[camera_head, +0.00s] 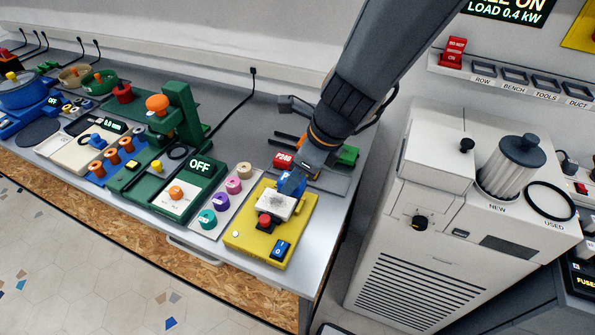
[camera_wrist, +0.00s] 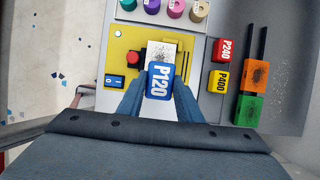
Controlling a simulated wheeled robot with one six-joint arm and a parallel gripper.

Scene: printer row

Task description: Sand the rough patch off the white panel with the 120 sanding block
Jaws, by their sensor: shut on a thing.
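My gripper (camera_wrist: 158,98) is shut on the blue P120 sanding block (camera_wrist: 160,80), which shows between its fingers in the wrist view. In the head view the blue block (camera_head: 291,183) is at the back edge of the white panel (camera_head: 268,209). The panel sits on a yellow fixture (camera_head: 243,234) and also shows in the wrist view (camera_wrist: 162,48), partly covered by the block. Grey-brown specks of the rough patch (camera_wrist: 158,58) show on the panel beside the block. I cannot tell whether the block touches the panel.
A red P240 block (camera_wrist: 222,50) and a yellow P400 block (camera_wrist: 218,80) lie right of the fixture. Beyond them are speckled orange (camera_wrist: 255,76) and green (camera_wrist: 248,110) pieces. The fixture has a red button (camera_head: 264,221) and blue switch (camera_head: 281,248). Coloured knobs (camera_head: 222,200) stand left.

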